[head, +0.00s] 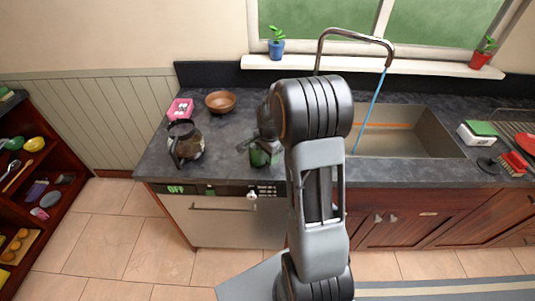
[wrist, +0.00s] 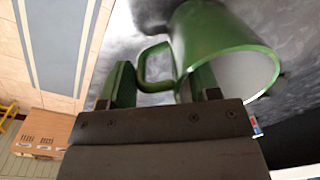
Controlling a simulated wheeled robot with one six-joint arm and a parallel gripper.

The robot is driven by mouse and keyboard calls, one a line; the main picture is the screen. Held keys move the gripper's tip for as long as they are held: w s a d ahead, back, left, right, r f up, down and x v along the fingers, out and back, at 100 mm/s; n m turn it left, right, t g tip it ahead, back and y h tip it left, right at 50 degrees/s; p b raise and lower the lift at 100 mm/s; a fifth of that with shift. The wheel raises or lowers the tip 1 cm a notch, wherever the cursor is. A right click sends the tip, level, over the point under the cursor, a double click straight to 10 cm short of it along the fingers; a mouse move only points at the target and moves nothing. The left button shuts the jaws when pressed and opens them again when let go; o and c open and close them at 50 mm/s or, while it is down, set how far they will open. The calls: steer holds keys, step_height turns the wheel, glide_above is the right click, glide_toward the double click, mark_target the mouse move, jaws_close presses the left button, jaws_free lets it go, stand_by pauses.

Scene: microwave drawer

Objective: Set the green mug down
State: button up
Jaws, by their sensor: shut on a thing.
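The green mug (wrist: 215,40) has a pale inside and fills the upper right of the wrist view, its open rim toward the lower right. My gripper (wrist: 162,82) is shut on the mug, with its handle (wrist: 150,66) between the two fingers. In the head view the mug (head: 262,157) shows small and partly hidden beneath my gripper (head: 258,143), near the counter's front edge above the dishwasher. The dark grey countertop (head: 222,165) lies right behind the mug. I cannot tell whether the mug touches it.
A glass coffee pot (head: 185,143), a pink box (head: 180,109) and a brown bowl (head: 220,102) stand on the counter to the left. The sink (head: 410,140) is to the right of my arm. Bare counter lies between the pot and the mug.

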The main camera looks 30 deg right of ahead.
steer(key=o, duration=1.3)
steer(key=shift+c, duration=0.2)
step_height(320, 180, up, 11)
steer(key=b, duration=0.1)
steer(key=s+a+r+n+t, duration=0.2)
steer(key=s+a+n, duration=0.4)
steer(key=s+n, duration=0.1)
steer(key=s+a+r+n+t, duration=0.2)
steer(key=s+a+n, duration=0.3)
steer(key=s+n, duration=0.3)
steer(key=shift+s+a, duration=0.4)
steer(key=shift+s, duration=0.8)
